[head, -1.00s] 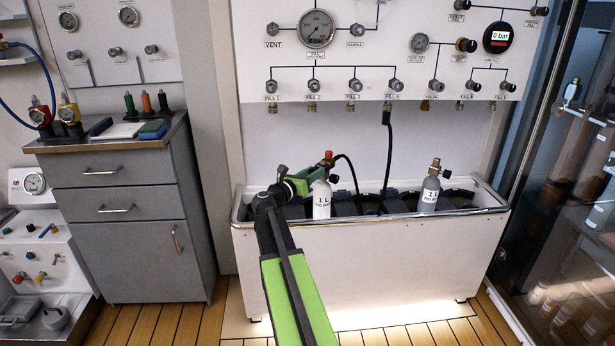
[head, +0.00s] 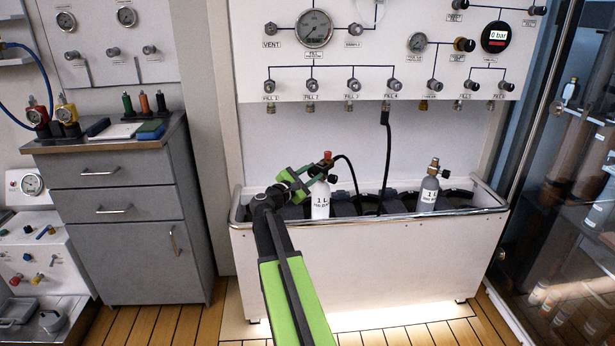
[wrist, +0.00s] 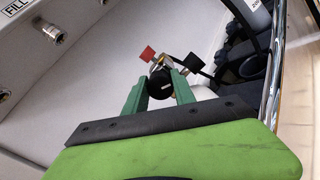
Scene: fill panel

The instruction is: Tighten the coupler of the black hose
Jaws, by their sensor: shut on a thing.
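The black hose (head: 389,160) hangs from the FILL 4 outlet into the trough. A black hose loop (head: 349,166) rises to the valve of the white 1 L cylinder (head: 321,200), which stands upright in the trough. My gripper (head: 315,172) is at this valve, to the left of the loop's end. In the wrist view my green fingers (wrist: 160,88) are shut on a round black knob-like part, the coupler (wrist: 159,82), one on each side. A red knob (wrist: 148,54) and a black part (wrist: 193,62) sit just beyond it. The coupler is mostly hidden in the head view.
A grey cylinder (head: 429,193) stands to the right in the same trough (head: 350,255). The fill panel (head: 340,85) with gauges and valves is above. A grey cabinet (head: 120,230) stands left and a glass-fronted case (head: 570,190) right.

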